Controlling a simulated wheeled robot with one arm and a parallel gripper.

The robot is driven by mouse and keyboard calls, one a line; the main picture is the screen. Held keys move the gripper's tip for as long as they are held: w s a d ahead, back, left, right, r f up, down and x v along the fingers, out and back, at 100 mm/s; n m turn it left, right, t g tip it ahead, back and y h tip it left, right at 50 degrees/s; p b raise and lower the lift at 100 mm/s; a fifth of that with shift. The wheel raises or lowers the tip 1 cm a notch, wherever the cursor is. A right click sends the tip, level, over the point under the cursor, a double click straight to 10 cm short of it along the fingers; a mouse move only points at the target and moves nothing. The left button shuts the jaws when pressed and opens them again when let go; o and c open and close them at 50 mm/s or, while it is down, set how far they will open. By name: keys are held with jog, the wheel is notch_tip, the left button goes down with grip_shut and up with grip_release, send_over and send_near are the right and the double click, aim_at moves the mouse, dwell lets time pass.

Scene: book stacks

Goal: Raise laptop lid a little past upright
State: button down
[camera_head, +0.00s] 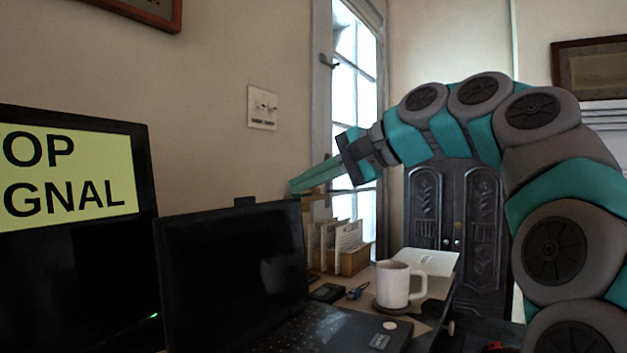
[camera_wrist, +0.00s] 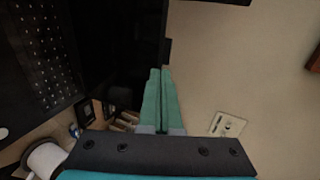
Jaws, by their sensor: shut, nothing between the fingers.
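The black laptop stands open on the desk in the head view. Its lid (camera_head: 232,268) is raised close to upright, and its keyboard base (camera_head: 335,328) lies to the right of it. My gripper (camera_head: 292,187) is shut and empty, with its teal fingers just above the lid's upper right corner. In the wrist view my gripper (camera_wrist: 158,72) points along the lid (camera_wrist: 118,50), with the tips close to its edge. I cannot tell whether the fingers touch the lid. The laptop keys (camera_wrist: 40,55) show at the left there.
A monitor (camera_head: 70,250) with a yellow sign stands left of the laptop. A white mug (camera_head: 393,285) sits on a dark coaster to the right. A letter holder (camera_head: 350,258) stands behind, near the wall. A light switch plate (camera_head: 262,107) is on the wall above.

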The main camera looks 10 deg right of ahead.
aim_at(246, 200)
jog(key=x, duration=0.9)
jog(key=shift+w+a+r, duration=0.2)
jog(key=shift+w+r, duration=0.1)
jog(key=shift+r, duration=0.05)
jog(key=shift+w+a, duration=0.2)
jog(key=shift+a, duration=0.2)
jog(key=w+a+p, duration=0.1)
jog(key=p, duration=0.2)
jog(key=shift+a+h, duration=0.25)
jog(key=shift+h, duration=0.05)
jog(key=shift+d, duration=0.1)
